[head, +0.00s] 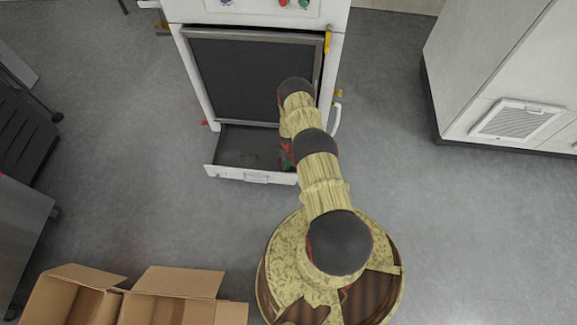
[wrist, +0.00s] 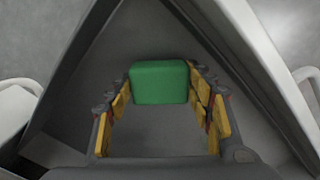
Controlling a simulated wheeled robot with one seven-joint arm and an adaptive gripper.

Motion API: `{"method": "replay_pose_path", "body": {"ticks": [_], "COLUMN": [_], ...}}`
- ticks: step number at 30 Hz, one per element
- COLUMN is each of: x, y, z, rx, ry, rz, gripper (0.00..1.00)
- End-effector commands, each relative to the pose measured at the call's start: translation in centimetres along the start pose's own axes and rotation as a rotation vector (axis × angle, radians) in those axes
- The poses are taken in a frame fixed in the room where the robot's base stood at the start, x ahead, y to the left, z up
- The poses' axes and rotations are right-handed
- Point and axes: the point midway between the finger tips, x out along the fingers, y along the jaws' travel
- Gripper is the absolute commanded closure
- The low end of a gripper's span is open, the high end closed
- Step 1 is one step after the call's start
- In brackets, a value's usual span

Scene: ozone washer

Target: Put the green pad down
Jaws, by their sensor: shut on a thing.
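The green pad (wrist: 159,82) is a block with rounded edges, seen in the middle of the wrist view. My gripper (wrist: 160,95) has its yellow-padded fingers on either side of the pad and is shut on it. In the head view my arm reaches to the right part of the pulled-out drawer (head: 232,158) at the foot of the white machine. There my arm hides most of my gripper, and the pad cannot be made out clearly. Whether the pad touches the surface below it cannot be told.
The white machine (head: 192,75) has a dark front panel above the drawer. Open cardboard boxes (head: 178,282) stand at the lower left. A white cabinet (head: 492,75) stands at the right. Grey floor (head: 440,230) is clear on the right.

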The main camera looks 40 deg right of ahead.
Motion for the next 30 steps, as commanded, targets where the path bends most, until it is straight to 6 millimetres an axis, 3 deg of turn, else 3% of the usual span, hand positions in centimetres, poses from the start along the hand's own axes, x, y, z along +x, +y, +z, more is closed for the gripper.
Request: {"method": "replay_pose_path", "body": {"ticks": [1,13,14,23,30], "x": [0.86,1.1,1.09,1.07,1.06], "y": [-0.01,0.03,0.04,0.03,0.02], "z": [0.02,-0.06,-0.07,-0.05,-0.05], "rx": [0.0,0.0,0.0,0.0,0.0], "ry": [0.0,0.001,0.001,0.001,0.001], "rz": [0.0,0.0,0.001,0.0,0.0], "gripper": [0.76,0.76,0.47,0.3,0.3]}}
